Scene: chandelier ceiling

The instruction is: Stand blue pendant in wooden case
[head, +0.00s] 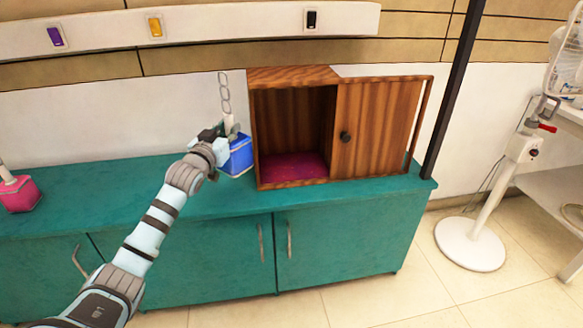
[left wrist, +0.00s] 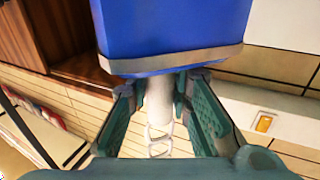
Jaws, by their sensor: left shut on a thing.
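The blue pendant (head: 237,157) is a blue block with a pale stem and a chain above it. My left gripper (head: 229,128) is shut on its stem and holds it just left of the wooden case (head: 295,75). In the left wrist view the blue block (left wrist: 170,35) fills the top, and the gripper fingers (left wrist: 168,108) stand either side of the white stem (left wrist: 160,112). The case has an open compartment with a magenta floor (head: 293,168). Its door (head: 378,125) stands open to the right. I cannot tell whether the pendant touches the counter. My right gripper is not in view.
The case stands on a teal counter (head: 130,185) near its right end. A pink pendant (head: 20,193) is at the far left. A white rail (head: 200,28) with purple, yellow and black markers runs above. A dark post (head: 452,90) and a fan stand (head: 490,215) are at right.

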